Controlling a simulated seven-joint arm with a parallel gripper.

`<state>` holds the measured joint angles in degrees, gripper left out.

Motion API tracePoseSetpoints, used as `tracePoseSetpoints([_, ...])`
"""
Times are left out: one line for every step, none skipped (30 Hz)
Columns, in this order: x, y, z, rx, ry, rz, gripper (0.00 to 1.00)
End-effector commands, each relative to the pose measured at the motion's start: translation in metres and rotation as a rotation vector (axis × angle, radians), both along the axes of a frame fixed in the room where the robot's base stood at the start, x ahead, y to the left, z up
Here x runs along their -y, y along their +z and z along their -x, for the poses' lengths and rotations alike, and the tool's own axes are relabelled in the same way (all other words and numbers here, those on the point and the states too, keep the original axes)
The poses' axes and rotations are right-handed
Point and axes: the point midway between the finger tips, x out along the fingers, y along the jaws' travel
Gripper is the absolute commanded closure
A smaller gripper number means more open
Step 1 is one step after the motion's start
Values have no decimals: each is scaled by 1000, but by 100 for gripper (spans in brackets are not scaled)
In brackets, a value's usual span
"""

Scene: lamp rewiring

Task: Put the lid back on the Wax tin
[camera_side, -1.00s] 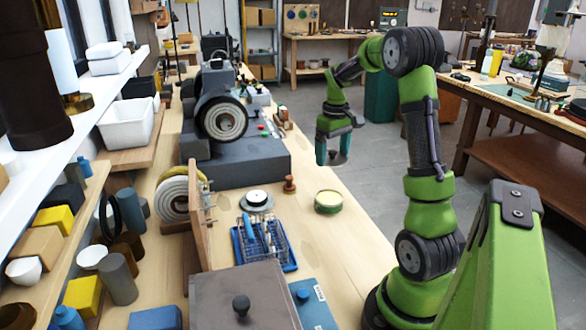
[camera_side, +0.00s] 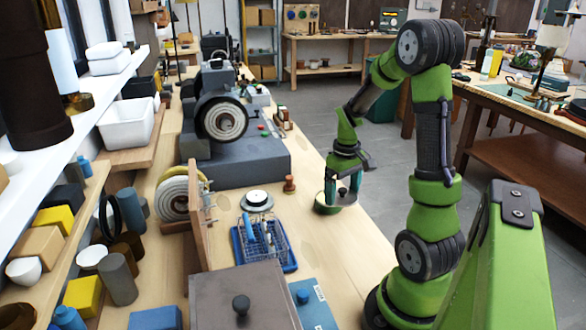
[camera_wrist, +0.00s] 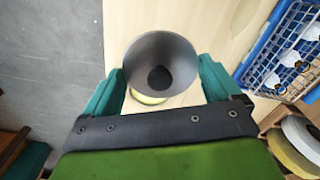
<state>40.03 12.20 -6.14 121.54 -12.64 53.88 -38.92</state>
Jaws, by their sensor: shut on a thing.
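The Wax tin (camera_side: 326,208) is a low round green tin on the wooden bench, partly hidden by my gripper. My gripper (camera_side: 342,188) points down over the tin, with its teal fingers low around a grey lid. In the wrist view the round grey lid (camera_wrist: 140,62) with a dark knob sits between the fingers. A yellow-green edge of the tin (camera_wrist: 148,99) shows from under the lid on the side nearer the wrist, so the two look slightly offset. I cannot tell whether lid and tin touch.
A blue tray with a wire rack (camera_side: 265,245) stands to the left and nearer. A small brown wooden knob-shaped piece (camera_side: 289,184) and a round grey piece (camera_side: 257,201) stand left of the tin. A grey grinder (camera_side: 220,118) is behind. The bench edge is close on the right.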

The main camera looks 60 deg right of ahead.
Motion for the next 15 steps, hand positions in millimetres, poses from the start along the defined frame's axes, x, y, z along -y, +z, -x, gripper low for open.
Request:
tracePoseSetpoints([11,-3,-10,-1,-1,-2,38])
tracePoseSetpoints([16,-3,-16,-1,-1,-2,38])
tracePoseSetpoints([24,-5,-24,-1,0,-2,38])
tracePoseSetpoints([30,-5,-29,-1,0,-2,38])
tracePoseSetpoints([35,-6,-34,-1,0,-2,38])
tracePoseSetpoints([41,-6,-40,-1,0,-1,38])
tracePoseSetpoints([45,-7,-44,-1,-1,-2,38])
tracePoseSetpoints([49,-7,-47,0,-1,-2,38])
tracePoseSetpoints([53,-8,-52,-1,-1,-1,38])
tracePoseSetpoints([55,-8,-54,0,-1,-1,38])
tracePoseSetpoints([57,-8,-56,-1,-1,-1,38])
tracePoseSetpoints([58,-8,-58,-1,0,-3,38])
tracePoseSetpoints([59,-8,-58,0,0,-2,38])
tracePoseSetpoints([60,-10,-59,0,0,-2,38])
tracePoseSetpoints([60,-13,-59,-2,0,-3,38])
